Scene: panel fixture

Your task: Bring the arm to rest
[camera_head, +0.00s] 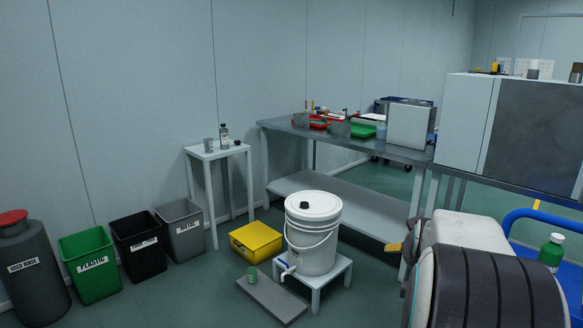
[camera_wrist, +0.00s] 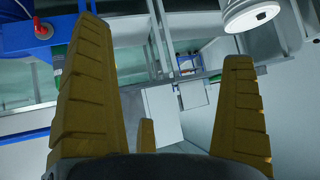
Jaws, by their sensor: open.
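My gripper (camera_wrist: 164,38) fills much of the wrist view. Its two ridged yellow fingers stand wide apart, one at left and one at right, with nothing between them. In the head view, my arm is at the lower right, a large white and dark ribbed form. A small yellow tip of my gripper (camera_head: 393,247) shows at its left edge, close to the end of the workbench. The rest of the gripper is hidden behind the arm there.
A grey workbench (camera_head: 345,215) holds trays and tools. A white bucket (camera_head: 314,245) stands on a low stool in front. A yellow box (camera_head: 255,242), several bins and a small white table (camera_head: 217,152) are farther left. A blue cart rail (camera_head: 545,216) is at right.

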